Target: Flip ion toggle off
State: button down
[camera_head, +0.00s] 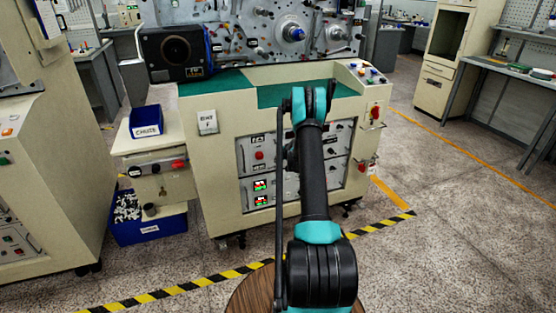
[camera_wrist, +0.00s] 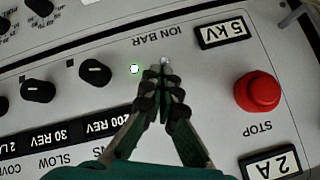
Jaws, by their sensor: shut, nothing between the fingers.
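In the wrist view the ION BAR label (camera_wrist: 153,38) is upside down on a pale panel. A small metal ion toggle (camera_wrist: 165,61) sits near it, with its lower part hidden by my fingertips. The toggle's position cannot be made out. In the head view my arm hides much of the control panel (camera_head: 256,170), and the fingertips cannot be made out.
In the wrist view a red STOP button (camera_wrist: 257,92) stands right of my fingers, with a 5 KV plate (camera_wrist: 222,30) above it. Black knobs (camera_wrist: 95,72) line the left. In the head view a blue bin (camera_head: 146,121) sits on the machine's left side shelf.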

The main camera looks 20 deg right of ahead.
jog(key=shift+s+f, duration=0.6)
jog(key=shift+f, duration=0.15)
jog(key=shift+r, duration=0.15)
jog(key=shift+r, duration=0.65)
jog(key=shift+s, duration=0.1)
